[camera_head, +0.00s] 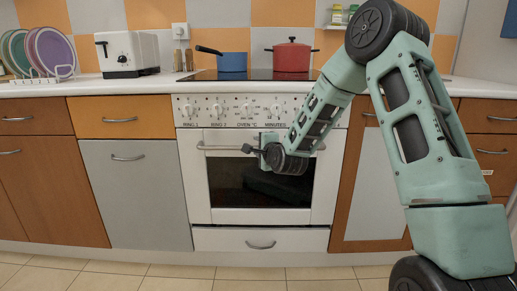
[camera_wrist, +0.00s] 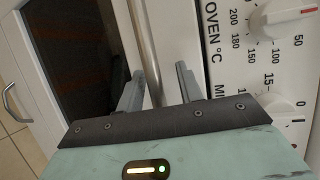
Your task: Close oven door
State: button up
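The white oven door (camera_head: 200,180) with its dark window (camera_head: 228,182) stands upright below the knob panel and looks shut or nearly so; I cannot tell if a small gap is left. Its horizontal bar handle (camera_head: 222,147) runs along the top edge. My gripper (camera_head: 253,149) is at the handle, left of the door's middle. In the wrist view the fingers of my gripper (camera_wrist: 160,85) are apart, with the handle bar (camera_wrist: 147,50) passing between them. I cannot tell if they touch the bar. My arm hides part of the door's right side.
Above the door is the knob panel (camera_head: 235,108). A blue pan (camera_head: 233,62) and a red pot (camera_head: 291,57) stand on the hob. A white toaster (camera_head: 127,54) is on the counter. A closed drawer (camera_head: 260,240) lies below the door. The tiled floor in front looks clear.

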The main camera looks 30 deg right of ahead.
jog(key=shift+s+a, duration=0.1)
jog(key=p+v, duration=1.7)
jog(key=shift+p, duration=0.4)
jog(key=shift+s, duration=0.1)
dwell(0.4)
